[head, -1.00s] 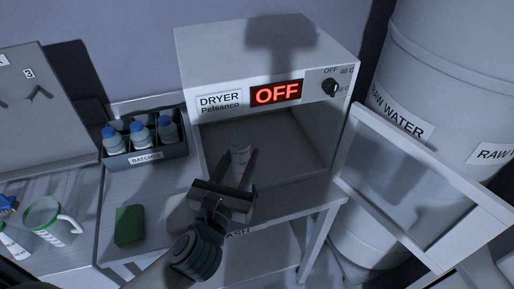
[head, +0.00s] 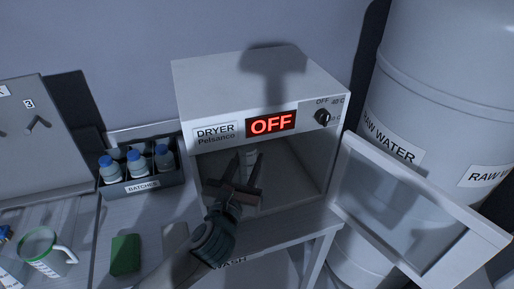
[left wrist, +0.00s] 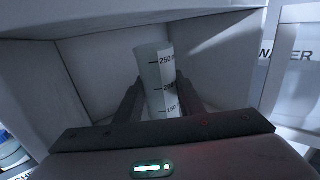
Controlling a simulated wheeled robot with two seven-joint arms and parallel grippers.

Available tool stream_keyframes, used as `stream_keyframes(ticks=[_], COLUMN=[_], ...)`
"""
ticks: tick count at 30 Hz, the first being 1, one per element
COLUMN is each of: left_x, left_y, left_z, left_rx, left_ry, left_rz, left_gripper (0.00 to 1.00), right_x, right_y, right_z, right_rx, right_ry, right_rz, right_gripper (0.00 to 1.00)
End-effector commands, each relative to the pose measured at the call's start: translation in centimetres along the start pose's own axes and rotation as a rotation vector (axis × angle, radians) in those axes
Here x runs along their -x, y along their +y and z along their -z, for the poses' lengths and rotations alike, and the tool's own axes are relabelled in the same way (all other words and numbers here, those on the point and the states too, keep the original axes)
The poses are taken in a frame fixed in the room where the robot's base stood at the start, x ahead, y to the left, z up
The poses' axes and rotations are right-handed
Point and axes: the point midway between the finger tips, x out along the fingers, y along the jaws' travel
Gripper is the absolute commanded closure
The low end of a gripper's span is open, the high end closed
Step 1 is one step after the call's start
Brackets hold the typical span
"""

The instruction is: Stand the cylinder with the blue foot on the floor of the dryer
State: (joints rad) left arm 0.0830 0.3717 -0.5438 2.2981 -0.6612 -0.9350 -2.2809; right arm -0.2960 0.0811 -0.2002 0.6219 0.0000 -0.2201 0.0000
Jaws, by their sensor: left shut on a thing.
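The dryer (head: 215,88) is a white box with a red OFF display; its front stands open. My left gripper (head: 247,172) reaches into the opening and is shut on a clear graduated cylinder (head: 252,157). In the left wrist view the cylinder (left wrist: 154,68), with its printed scale, stands up between the two fingers (left wrist: 158,98), tilted slightly in the picture. The dryer's inner walls are behind it. The foot of the cylinder is hidden behind the gripper, so its colour and whether it touches the dryer floor cannot be seen. My right gripper is not in view.
The open dryer door (head: 478,225) swings out at the right, before a raw water tank (head: 430,90). Left of the dryer are a bottle rack (head: 143,186), a green block (head: 125,254) and a jug with a green rim (head: 42,246).

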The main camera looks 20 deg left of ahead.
Motion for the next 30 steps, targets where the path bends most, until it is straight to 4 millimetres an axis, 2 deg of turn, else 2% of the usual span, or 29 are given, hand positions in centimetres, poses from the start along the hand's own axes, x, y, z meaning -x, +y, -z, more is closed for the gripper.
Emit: stream_keyframes(ticks=[1,6,12,17,26,30], left_x=[-1.3,-5.0,-8.2,-9.1,-9.1,-9.0], left_y=[0.0,0.0,0.0,0.0,0.0,0.1], left_z=[-0.4,-0.3,-0.2,0.0,0.1,1.1], left_rx=[0.000,-0.001,0.000,0.001,0.000,0.001], left_ry=[-0.002,-0.001,-0.001,0.000,0.000,0.002], left_rz=[-0.002,-0.002,0.000,0.000,0.000,-0.002], left_gripper=[0.88,0.88,0.88,0.88,0.88,0.88], right_x=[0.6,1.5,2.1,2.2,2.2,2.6], right_y=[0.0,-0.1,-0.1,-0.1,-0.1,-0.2], right_z=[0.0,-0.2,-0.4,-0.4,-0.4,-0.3], right_rx=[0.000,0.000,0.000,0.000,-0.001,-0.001], right_ry=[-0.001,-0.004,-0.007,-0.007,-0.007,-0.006], right_rz=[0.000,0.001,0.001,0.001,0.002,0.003], right_gripper=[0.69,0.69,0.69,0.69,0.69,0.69])
